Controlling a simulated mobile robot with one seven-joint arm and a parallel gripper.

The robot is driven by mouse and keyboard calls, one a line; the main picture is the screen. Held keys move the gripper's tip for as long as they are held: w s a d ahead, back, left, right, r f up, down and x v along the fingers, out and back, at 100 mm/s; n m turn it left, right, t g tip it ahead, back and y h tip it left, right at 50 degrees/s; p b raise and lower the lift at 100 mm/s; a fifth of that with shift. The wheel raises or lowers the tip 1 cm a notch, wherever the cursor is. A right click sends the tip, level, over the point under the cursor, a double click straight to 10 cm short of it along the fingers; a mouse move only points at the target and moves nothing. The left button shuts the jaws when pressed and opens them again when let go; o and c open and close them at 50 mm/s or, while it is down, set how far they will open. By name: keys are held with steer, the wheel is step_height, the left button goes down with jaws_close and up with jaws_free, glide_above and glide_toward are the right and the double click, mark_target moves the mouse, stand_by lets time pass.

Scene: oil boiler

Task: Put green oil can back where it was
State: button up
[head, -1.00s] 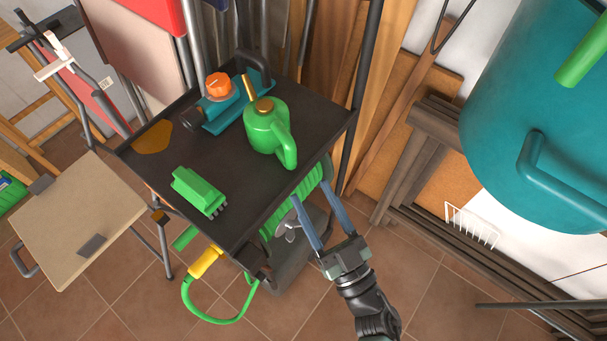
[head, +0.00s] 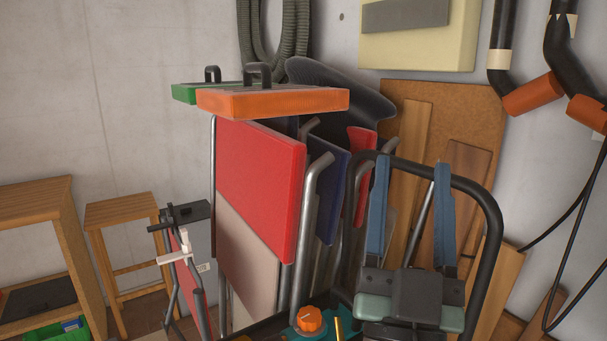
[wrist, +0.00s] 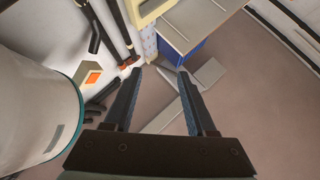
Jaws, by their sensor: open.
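The green oil can's body is not in view now; at the bottom edge of the head view a brass-coloured spout (head: 338,328) shows, probably the can's. It stands beside the orange knob (head: 308,319) of the teal tool on the black cart tray. My gripper (head: 412,168) is raised in front of the cart's black handle, fingers pointing up, open with nothing between them. In the wrist view my gripper (wrist: 160,72) is also open and empty, and no oil can shows there.
Folded chairs, one with a red panel (head: 262,185), stand behind the cart. An orange case (head: 272,103) and a green case lie on top of them. Wooden stools (head: 122,212) stand at the left. The wrist view shows a large pale cylinder (wrist: 35,115) at left and open floor.

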steer(key=s+a+r+n+y, duration=0.2)
steer(key=s+a+r+y, duration=0.1)
steer(key=s+a+r, duration=0.1)
steer(key=s+a+r+n+t+y, duration=0.1)
steer(key=s+a+r+y, duration=0.3)
steer(key=r, duration=0.5)
steer(key=shift+a+n, duration=0.5)
steer(key=shift+a, duration=0.65)
steer(key=shift+r, duration=0.2)
step_height(320, 180, up, 14)
steer(key=p, duration=1.3)
steer(key=shift+f+p, duration=0.25)
steer(key=shift+p, duration=0.1)
